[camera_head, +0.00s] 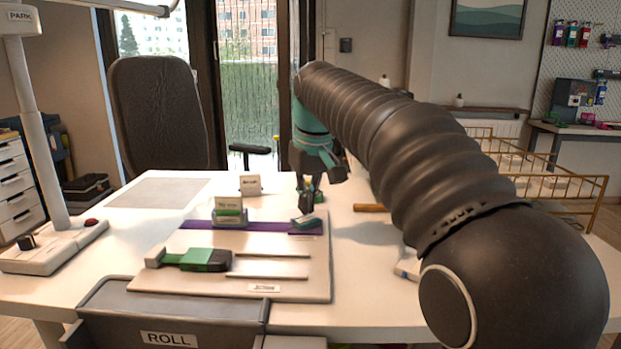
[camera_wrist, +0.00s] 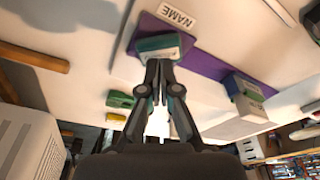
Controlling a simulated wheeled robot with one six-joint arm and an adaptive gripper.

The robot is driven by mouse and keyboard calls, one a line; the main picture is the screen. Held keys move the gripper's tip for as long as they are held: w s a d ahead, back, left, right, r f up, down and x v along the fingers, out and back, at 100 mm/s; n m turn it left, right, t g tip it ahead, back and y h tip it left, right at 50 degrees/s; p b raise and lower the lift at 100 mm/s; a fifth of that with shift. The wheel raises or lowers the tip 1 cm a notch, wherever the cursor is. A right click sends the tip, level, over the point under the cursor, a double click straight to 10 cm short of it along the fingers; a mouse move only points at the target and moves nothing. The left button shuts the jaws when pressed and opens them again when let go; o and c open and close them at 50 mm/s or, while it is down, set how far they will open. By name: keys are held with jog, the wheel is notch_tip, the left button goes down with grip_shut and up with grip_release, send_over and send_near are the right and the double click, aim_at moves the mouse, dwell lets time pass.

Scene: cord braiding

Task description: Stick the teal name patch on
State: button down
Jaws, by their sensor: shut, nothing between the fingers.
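The teal patch (camera_head: 305,220) with a pale face lies on the right end of the purple strap (camera_head: 262,226). In the wrist view, the teal patch (camera_wrist: 158,44) sits on the purple strap (camera_wrist: 203,60), beside a white NAME label (camera_wrist: 177,17). My gripper (camera_head: 307,204) is just behind the patch in the head view. In the wrist view, the fingertips (camera_wrist: 158,66) are together at the patch's near edge, shut and empty. I cannot tell whether they touch it. The writing on the patch is not readable.
A small stand with a green-marked card (camera_head: 229,212) stands at the strap's left part. A green and black tool (camera_head: 197,259) lies on the pale board (camera_head: 200,285). A grey ROLL bin (camera_head: 170,310) is in front, and a wooden handle (camera_head: 371,208) lies right.

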jog(key=shift+f+b, duration=0.4)
jog(key=shift+f, duration=0.35)
jog(key=shift+r+p, duration=2.35)
jog(key=shift+r, duration=1.65)
